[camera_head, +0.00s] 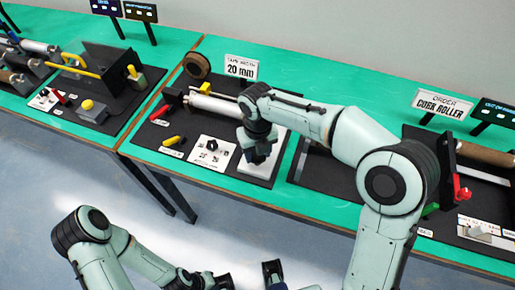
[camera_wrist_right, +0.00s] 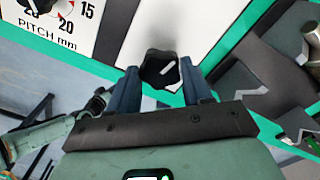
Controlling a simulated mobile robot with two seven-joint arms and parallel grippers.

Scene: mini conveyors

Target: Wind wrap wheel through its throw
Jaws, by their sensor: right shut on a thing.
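My right gripper (camera_head: 262,156) is over a white plate (camera_head: 258,170) on the middle station. In the right wrist view its two fingers (camera_wrist_right: 162,85) are shut on a black lobed knob (camera_wrist_right: 158,66) with a white pointer mark. I take this knob to be the wrap wheel; no label on it shows. In the head view the gripper hides the knob. A white dial card (camera_head: 211,152) with a black knob stands left of the gripper; its "PITCH mm" scale (camera_wrist_right: 55,30) shows in the wrist view. My left gripper (camera_head: 222,281) is low at the bottom edge, its jaws unclear.
A "20 mm" sign (camera_head: 241,68), a brown roll (camera_head: 197,65), a red handle (camera_head: 173,96) and a yellow handle (camera_head: 173,141) are on the middle station. A "CORK ROLLER" sign (camera_head: 442,104) stands at the right. Another station with a yellow bar (camera_head: 80,64) is at the left.

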